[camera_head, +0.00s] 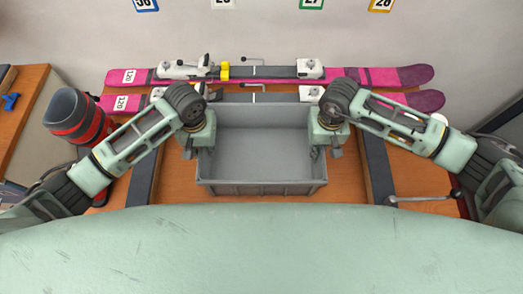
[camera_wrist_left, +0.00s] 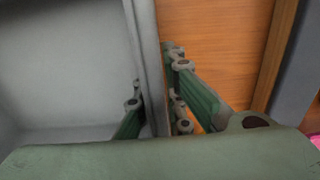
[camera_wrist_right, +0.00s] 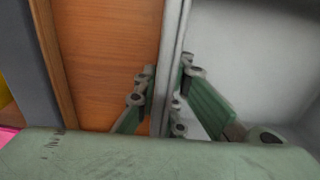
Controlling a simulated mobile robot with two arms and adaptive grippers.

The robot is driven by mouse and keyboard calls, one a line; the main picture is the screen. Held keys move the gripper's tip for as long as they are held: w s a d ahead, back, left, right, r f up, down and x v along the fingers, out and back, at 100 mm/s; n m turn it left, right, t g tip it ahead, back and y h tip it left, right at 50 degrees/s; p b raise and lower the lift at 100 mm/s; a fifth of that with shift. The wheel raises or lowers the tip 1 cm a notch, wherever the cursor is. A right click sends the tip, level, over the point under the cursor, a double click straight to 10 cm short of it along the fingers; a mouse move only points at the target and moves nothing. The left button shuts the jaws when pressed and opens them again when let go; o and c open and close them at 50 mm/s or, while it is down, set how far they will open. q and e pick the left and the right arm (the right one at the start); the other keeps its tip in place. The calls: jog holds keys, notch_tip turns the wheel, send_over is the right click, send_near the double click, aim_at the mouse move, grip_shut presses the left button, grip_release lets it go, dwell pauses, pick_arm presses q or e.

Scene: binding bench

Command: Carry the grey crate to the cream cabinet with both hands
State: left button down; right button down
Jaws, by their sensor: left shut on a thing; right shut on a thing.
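The grey crate (camera_head: 262,188) is open-topped and looks empty. It is on or just above the wooden bench in the middle of the head view; I cannot tell whether it touches the wood. My left gripper (camera_head: 192,150) is shut on its left wall, and the left wrist view shows the fingers (camera_wrist_left: 157,105) on both sides of that wall (camera_wrist_left: 150,60). My right gripper (camera_head: 335,150) is shut on the right wall, with its fingers (camera_wrist_right: 163,100) astride the wall (camera_wrist_right: 172,50) in the right wrist view. The cream cabinet is not recognisable in these frames.
Pink skis (camera_head: 400,77) with bindings lie along the back of the bench (camera_head: 160,182). A red and black boot (camera_head: 80,118) stands at the left. A metal lever (camera_head: 425,198) is at the right. Dark strips (camera_head: 378,165) flank the crate. Numbered tags hang on the wall.

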pick_arm(q)
jog(key=shift+w+r, duration=0.1)
jog(key=shift+r, duration=0.05)
pick_arm(e)
jog(key=shift+w+r, duration=0.1)
jog(key=shift+r, duration=0.05)
